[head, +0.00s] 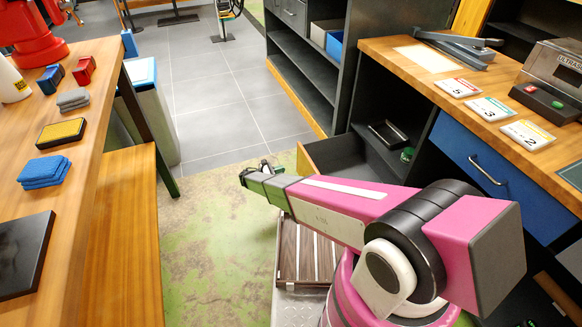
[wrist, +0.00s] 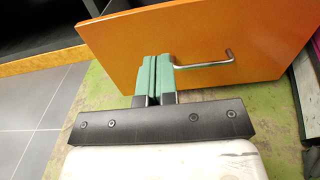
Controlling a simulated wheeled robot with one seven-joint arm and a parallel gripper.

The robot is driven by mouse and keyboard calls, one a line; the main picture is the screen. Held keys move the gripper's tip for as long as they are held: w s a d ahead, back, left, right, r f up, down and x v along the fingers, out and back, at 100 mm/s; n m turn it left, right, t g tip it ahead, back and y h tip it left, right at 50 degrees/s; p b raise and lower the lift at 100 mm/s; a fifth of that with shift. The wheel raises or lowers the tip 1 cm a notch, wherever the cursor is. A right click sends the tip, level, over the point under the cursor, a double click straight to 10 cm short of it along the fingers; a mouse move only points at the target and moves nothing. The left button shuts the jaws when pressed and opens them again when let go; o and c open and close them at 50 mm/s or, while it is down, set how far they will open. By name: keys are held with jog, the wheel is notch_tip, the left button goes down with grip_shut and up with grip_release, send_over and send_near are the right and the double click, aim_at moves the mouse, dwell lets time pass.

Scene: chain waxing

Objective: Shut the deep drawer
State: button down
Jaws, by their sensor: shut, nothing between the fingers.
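The deep drawer stands pulled out from the workbench on the right in the head view (head: 342,152). In the wrist view its orange front (wrist: 240,30) fills the upper middle, with a metal bar handle (wrist: 215,63) on it. My gripper (wrist: 158,58) has green fingers that are shut together and empty. The fingers point at the drawer front, just left of the handle, and hide its left end. I cannot tell whether the fingertips touch the front. In the head view my arm hides part of the drawer area.
A blue drawer (head: 478,170) is shut under the right worktop (head: 390,45). A wooden slatted piece (head: 305,250) lies low beneath my arm. The left bench (head: 110,75) holds sponges and tins. Grey tiled floor (head: 215,95) between the benches is clear.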

aim_at(309, 162)
jog(key=x, duration=1.3)
jog(key=shift+d, duration=0.15)
jog(key=x, duration=3.3)
jog(key=shift+d, duration=0.15)
jog(key=shift+w+d, duration=0.15)
jog(key=shift+w, duration=0.05)
